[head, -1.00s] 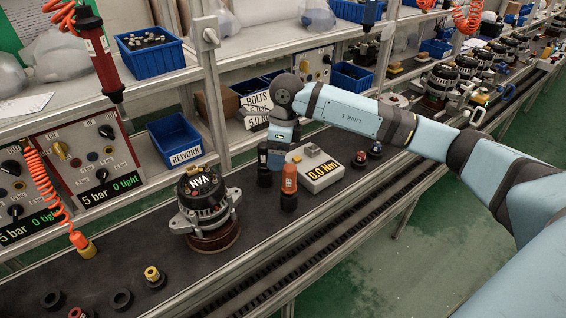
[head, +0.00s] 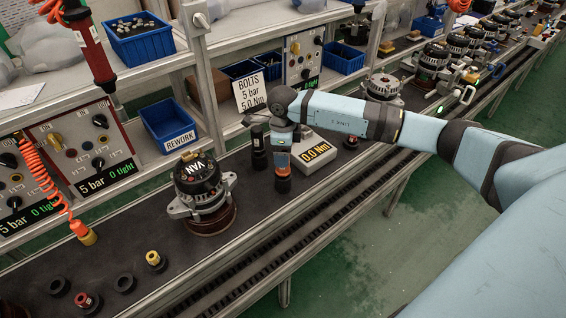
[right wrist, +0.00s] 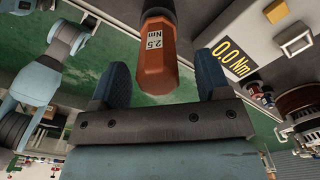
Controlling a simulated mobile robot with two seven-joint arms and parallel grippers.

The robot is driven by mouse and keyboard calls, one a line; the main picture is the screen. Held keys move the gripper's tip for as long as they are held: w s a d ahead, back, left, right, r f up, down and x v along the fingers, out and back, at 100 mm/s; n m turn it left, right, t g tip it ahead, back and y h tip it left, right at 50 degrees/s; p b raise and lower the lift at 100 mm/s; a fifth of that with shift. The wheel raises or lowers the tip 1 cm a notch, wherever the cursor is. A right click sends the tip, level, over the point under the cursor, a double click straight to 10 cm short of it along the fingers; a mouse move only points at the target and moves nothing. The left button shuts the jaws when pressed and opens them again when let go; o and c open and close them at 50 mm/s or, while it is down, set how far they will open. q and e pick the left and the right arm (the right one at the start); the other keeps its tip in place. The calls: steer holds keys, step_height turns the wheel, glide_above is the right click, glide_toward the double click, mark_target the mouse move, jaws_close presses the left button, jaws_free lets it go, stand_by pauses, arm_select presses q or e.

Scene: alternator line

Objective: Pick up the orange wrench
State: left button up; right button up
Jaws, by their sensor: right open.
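The orange wrench (head: 282,164) stands upright on the dark bench strip, in front of the torque tester (head: 318,152) reading 0.0 Nm. My right gripper (head: 281,150) is over it in the head view and hides its upper part. In the right wrist view, the orange wrench (right wrist: 156,62) with a "2.5 Nm" label lies between the two blue fingers of my right gripper (right wrist: 161,75). The fingers are open, with a gap visible on both sides of the wrench. My left gripper is out of view.
A black wrench (head: 258,152) stands close left of the orange one. An alternator (head: 201,192) sits on the strip further left. Several small sockets (head: 124,283) stand in the front-left. A blue REWORK bin (head: 168,125) and a bolts sign (head: 251,93) are behind.

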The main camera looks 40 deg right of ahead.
step_height(320, 180, down, 3)
steer(key=shift+s+f, duration=0.1)
steer(key=shift+f, duration=0.05)
steer(key=c, duration=1)
steer(key=shift+r+b, duration=0.7)
steer(key=shift+r, duration=9.4)
steer(key=shift+o, duration=1.3)
steer(key=shift+c, duration=1.4)
